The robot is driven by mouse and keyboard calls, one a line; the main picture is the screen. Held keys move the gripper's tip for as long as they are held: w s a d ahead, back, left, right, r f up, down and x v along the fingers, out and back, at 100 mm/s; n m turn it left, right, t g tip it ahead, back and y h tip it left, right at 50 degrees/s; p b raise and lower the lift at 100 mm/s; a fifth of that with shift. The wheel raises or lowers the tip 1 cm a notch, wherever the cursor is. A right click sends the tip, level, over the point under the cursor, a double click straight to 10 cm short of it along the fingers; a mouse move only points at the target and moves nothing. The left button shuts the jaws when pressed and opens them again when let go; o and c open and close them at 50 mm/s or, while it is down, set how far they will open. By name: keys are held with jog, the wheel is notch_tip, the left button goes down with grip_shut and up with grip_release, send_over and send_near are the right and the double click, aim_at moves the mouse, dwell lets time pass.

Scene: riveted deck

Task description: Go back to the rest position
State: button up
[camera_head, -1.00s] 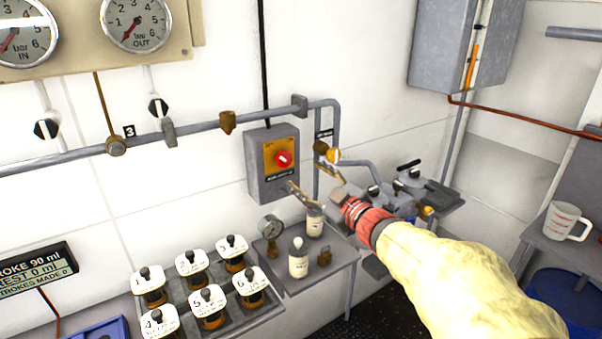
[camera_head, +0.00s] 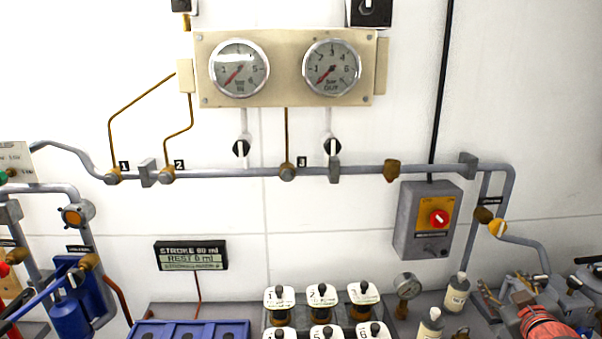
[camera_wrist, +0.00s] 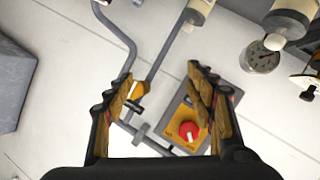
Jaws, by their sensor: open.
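My gripper (camera_wrist: 163,85) is open in the wrist view, its two fingers apart with nothing between them. Beyond the fingers are the wall pipe, a yellow valve handle (camera_wrist: 138,90) and the grey switch box with a red rotary knob (camera_wrist: 189,131). In the head view my red wrist shows at the lower right edge, and one finger (camera_head: 487,292) shows just left of it, beside the white bottles. The switch box (camera_head: 405,232) hangs on the wall, up and left of my gripper.
Two white bottles (camera_head: 457,294) and a small gauge (camera_head: 407,287) stand on the shelf near my gripper. A display (camera_head: 191,256), two pressure gauges (camera_head: 239,68) and a long pipe (camera_head: 230,173) are on the wall.

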jog(key=s+d+f+m+g+h, duration=0.2)
jog(key=s+f+m+g, duration=0.15)
jog(key=s, duration=0.25)
jog(key=s+a+f+m+g+y, duration=0.2)
jog(key=s+a+f+g, duration=0.25)
jog(key=s+a, duration=0.4)
jog(key=s+a+r+n+y, duration=0.1)
jog(key=s+a, duration=0.1)
jog(key=a, duration=0.5)
jog(key=s+a+r+n+y+p, duration=0.1)
jog(key=s+a+r+y, duration=0.1)
jog(key=a, duration=0.6)
jog(key=s+a+r+n+y+p, duration=0.1)
jog(key=s+a+y, duration=0.1)
jog(key=s+a, duration=0.2)
jog(key=a, duration=0.3)
jog(key=shift+a+r, duration=0.15)
jog(key=shift+a, duration=0.1)
